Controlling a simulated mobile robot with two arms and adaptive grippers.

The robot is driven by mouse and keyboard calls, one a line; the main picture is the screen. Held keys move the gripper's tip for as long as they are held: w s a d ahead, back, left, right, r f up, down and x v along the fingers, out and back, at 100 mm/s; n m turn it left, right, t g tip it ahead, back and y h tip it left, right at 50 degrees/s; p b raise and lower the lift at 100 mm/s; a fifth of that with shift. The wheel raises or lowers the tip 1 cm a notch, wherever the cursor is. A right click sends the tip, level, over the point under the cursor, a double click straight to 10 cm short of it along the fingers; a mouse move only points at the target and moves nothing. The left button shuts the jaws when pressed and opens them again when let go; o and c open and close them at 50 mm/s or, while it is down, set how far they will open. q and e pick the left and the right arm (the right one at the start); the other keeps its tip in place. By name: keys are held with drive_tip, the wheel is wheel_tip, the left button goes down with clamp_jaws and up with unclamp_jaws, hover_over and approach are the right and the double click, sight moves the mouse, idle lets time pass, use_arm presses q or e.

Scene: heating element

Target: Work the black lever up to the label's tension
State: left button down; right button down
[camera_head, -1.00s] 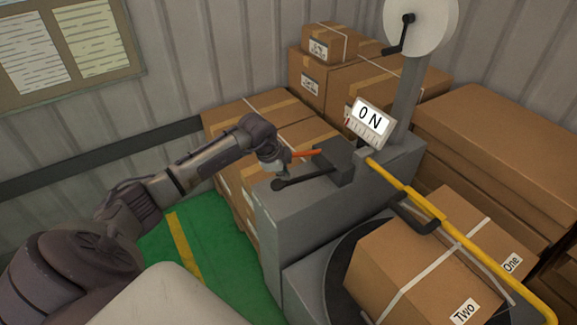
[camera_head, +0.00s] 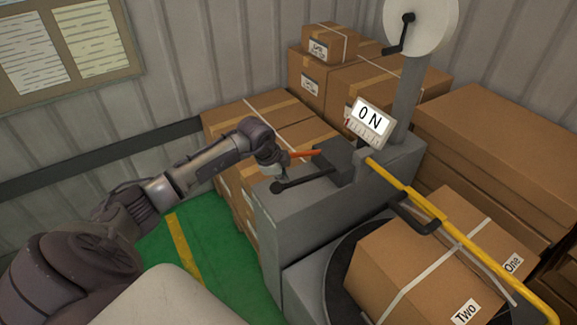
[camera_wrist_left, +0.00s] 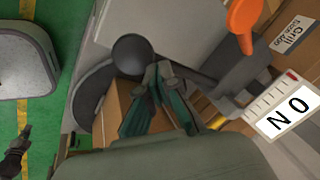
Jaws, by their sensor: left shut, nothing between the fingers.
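The black lever (camera_head: 305,178) lies low on top of the grey machine, with its round knob at the left end. In the left wrist view its knob (camera_wrist_left: 130,52) is just beyond my fingers. An orange lever (camera_head: 305,154) sticks out above it from the same dark block. My left gripper (camera_head: 277,174) is shut and empty, right by the knob; in the wrist view its fingers (camera_wrist_left: 158,75) overlap the lever, and I cannot tell if they touch. The display (camera_head: 368,118) reads 0 N.
A strapped carton (camera_head: 420,262) with labels reading Two and One sits on the round turntable. A yellow bar (camera_head: 440,215) crosses over it. Stacked cartons (camera_head: 280,120) stand behind the machine. Green floor (camera_head: 215,250) is open at its left.

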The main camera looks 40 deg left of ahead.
idle(0.5)
use_arm(q)
drive_tip(key=shift+w+d+r+p, duration=0.1)
drive_tip(key=shift+w+r+p, duration=0.1)
drive_tip(key=shift+r+p, duration=0.3)
drive_tip(key=shift+w+d+r+p, duration=0.15)
drive_tip(key=shift+r+p, duration=0.1)
drive_tip(key=shift+r, duration=0.35)
drive_tip(key=shift+w+d+r+p, duration=0.1)
drive_tip(key=shift+w+r+p, duration=0.3)
drive_tip(key=shift+r, duration=0.3)
drive_tip(key=shift+w+d+r+p, duration=0.1)
drive_tip(key=shift+w+r+p, duration=0.2)
drive_tip(key=shift+r+p, duration=0.25)
drive_tip(key=shift+w+d+r+p, duration=0.1)
drive_tip(key=shift+w+r+p, duration=0.15)
drive_tip(key=shift+r, duration=0.3)
drive_tip(key=shift+w+r+p, duration=0.15)
drive_tip(key=shift+r+p, duration=0.05)
drive_tip(key=shift+r, duration=0.35)
drive_tip(key=shift+r, duration=0.1)
drive_tip(key=r+p, duration=0.1)
drive_tip(key=w+r, duration=0.1)
drive_tip(key=r, duration=0.1)
drive_tip(key=r+p, duration=0.1)
drive_tip(key=shift+w+d+r+p, duration=0.2)
drive_tip(key=shift+w+d+p, duration=0.15)
drive_tip(key=shift+w, duration=0.05)
drive_tip(key=shift+d, duration=0.1)
